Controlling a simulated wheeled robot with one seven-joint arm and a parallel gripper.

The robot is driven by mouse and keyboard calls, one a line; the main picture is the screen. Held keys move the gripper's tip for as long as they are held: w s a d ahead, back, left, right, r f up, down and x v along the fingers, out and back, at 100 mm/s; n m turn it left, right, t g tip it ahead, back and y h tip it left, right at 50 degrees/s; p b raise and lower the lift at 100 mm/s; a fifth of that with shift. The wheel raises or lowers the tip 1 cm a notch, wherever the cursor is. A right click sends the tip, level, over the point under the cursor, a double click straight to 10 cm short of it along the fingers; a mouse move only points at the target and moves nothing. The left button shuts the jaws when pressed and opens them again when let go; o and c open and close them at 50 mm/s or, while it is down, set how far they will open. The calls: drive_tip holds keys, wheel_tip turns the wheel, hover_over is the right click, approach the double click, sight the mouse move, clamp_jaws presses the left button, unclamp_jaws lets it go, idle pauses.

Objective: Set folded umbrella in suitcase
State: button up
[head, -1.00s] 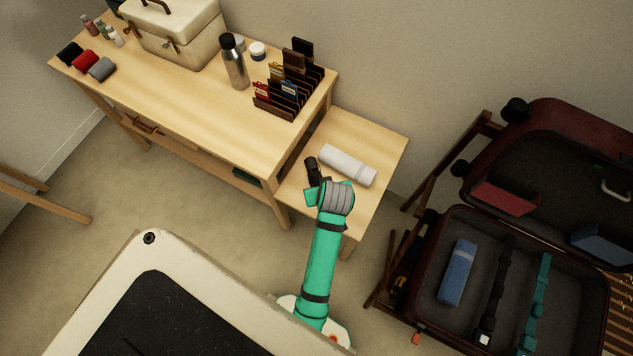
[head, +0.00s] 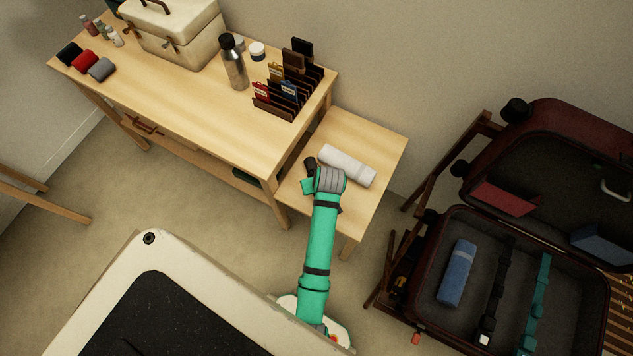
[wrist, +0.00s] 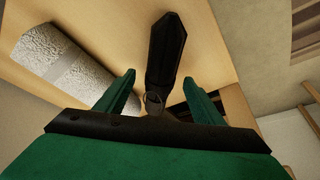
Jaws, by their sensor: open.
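The folded umbrella (head: 310,166) is black and lies on the small side table, partly hidden by my arm in the head view. In the wrist view the umbrella (wrist: 166,48) points away from me, its near end between my two green fingers. My gripper (wrist: 159,79) is open, with a finger on each side of the umbrella and gaps showing; in the head view it is mostly hidden behind my wrist. The dark red suitcase (head: 478,262) stands open at the right. Its lower half holds a rolled blue item, a black strap and a teal strap.
A white roll (head: 347,165) lies beside the umbrella on the side table (head: 372,140); it also shows in the wrist view (wrist: 70,65). The longer table (head: 190,115) holds a metal bottle (head: 235,65), a card rack and a box. Floor shows between side table and suitcase.

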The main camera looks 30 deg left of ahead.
drive_tip(key=shift+x, duration=1.05)
drive_tip(key=c, duration=1.3)
drive_tip(key=shift+a, duration=0.1)
drive_tip(key=shift+c, duration=0.9)
drive_tip(key=shift+r, duration=0.1)
